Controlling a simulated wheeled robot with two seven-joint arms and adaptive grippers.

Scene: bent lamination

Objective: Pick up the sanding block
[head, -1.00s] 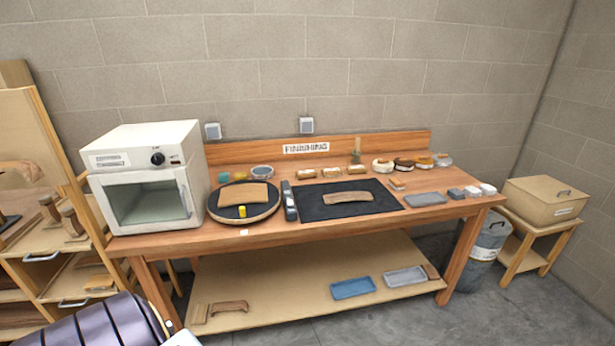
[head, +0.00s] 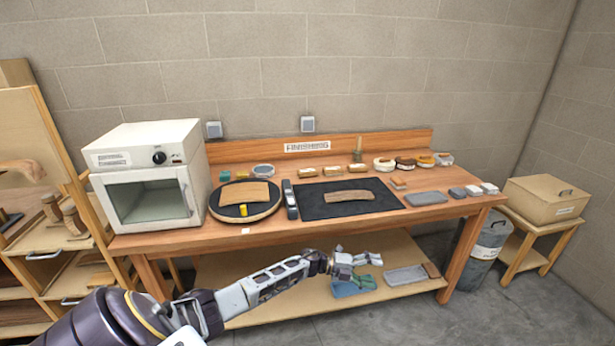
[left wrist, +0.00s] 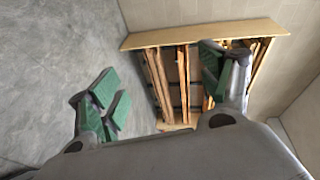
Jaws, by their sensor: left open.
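Several small blocks lie on the wooden finishing bench, and I cannot tell for sure which is the sanding block. A small brown block (head: 397,183) lies just right of the black mat. My right gripper is not in view.
A round turntable (head: 244,212) and white oven (head: 150,190) stand to the left. Grey and white blocks (head: 472,190) sit at the right end. The left wrist view shows a rack of boards (left wrist: 183,80).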

